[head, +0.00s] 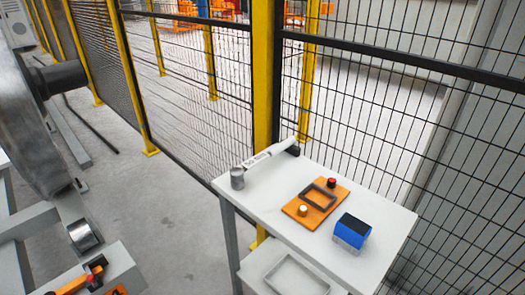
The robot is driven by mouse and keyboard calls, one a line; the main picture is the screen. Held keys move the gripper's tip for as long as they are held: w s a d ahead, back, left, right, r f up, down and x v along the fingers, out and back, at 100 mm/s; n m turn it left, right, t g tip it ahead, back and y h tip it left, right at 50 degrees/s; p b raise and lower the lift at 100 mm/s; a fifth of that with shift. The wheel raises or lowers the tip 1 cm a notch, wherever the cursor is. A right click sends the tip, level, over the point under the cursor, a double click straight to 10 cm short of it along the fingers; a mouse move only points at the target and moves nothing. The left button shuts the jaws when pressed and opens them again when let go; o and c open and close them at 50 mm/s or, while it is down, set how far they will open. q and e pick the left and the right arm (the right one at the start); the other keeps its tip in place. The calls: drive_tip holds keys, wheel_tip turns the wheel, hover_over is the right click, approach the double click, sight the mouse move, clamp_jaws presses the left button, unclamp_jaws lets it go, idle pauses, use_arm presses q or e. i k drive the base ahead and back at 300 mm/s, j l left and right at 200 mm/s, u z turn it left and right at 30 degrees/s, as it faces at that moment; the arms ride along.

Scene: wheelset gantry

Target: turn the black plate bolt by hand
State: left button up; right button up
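No bolt that I can clearly tell as the black plate bolt shows in the head view. An orange plate (299,210) with a dark rectangular frame (318,196) lies on the white table. A small red-topped black piece (332,182) stands at its far corner, and a small pale round piece (302,210) at its near corner. At the lower left, a small red and black part (96,275) sits on a grey block beside an orange bar (72,287); its details are too small to tell. Neither of my grippers is in view.
The white table (375,200) also holds a grey cylinder (237,178), a white tool with a black end (270,154) and a blue box (354,228). A lower shelf carries a shallow tray (297,276). A large grey wheel (35,130) stands left. Yellow-posted mesh fence (262,70) closes the back.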

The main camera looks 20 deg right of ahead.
sight(331, 183)
drive_tip(key=z, duration=1.25)
